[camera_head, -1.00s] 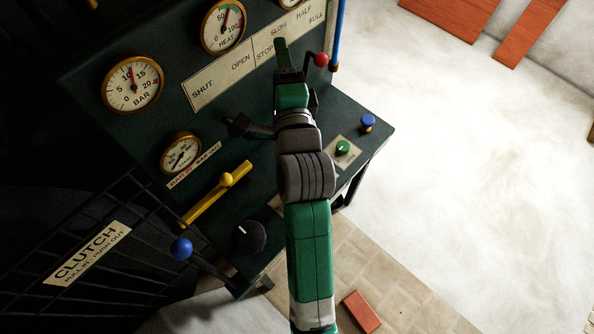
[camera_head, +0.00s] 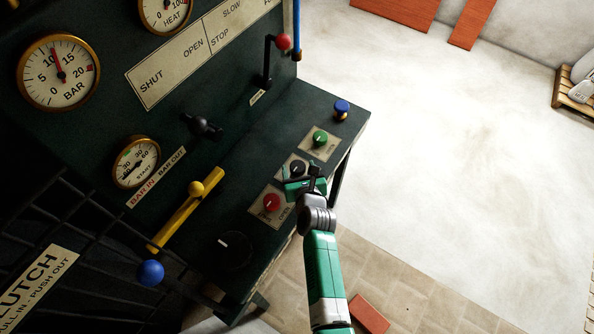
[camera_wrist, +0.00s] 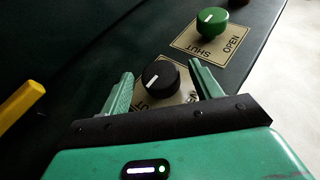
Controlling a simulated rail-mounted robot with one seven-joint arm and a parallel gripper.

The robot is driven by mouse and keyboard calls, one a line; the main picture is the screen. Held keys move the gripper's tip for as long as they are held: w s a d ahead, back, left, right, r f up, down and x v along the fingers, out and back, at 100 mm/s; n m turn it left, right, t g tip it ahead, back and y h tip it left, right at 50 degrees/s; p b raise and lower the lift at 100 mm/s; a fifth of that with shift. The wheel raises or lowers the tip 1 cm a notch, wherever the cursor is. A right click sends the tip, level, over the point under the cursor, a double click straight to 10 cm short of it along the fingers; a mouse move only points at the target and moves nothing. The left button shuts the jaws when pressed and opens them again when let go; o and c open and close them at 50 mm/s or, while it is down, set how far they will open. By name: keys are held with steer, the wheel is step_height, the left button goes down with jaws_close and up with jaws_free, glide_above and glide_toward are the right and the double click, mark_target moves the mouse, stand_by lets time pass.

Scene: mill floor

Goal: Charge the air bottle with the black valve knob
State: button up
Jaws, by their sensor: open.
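The black valve knob (camera_head: 298,168) sits on a pale label plate on the console shelf, between a red knob (camera_head: 271,203) and a green knob (camera_head: 320,138). In the wrist view the black knob (camera_wrist: 160,76) carries a white pointer line, and its plate's lettering is partly hidden. My gripper (camera_wrist: 161,73) is open, with one finger on either side of the black knob; I cannot tell whether they touch it. In the head view my gripper (camera_head: 302,182) is over the knob's plate. The START gauge (camera_head: 137,162) is on the upright panel.
A larger black knob (camera_head: 235,248), a yellow bar (camera_head: 186,210) and a blue ball handle (camera_head: 150,273) are at the left. A blue-topped knob (camera_head: 342,108) and a red-ball lever (camera_head: 283,42) are farther back. Open floor (camera_head: 450,140) lies right of the console.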

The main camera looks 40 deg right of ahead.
steer(key=shift+b+x, duration=0.3)
steer(key=shift+x, duration=0.75)
steer(key=c, duration=1)
steer(key=shift+o, duration=0.2)
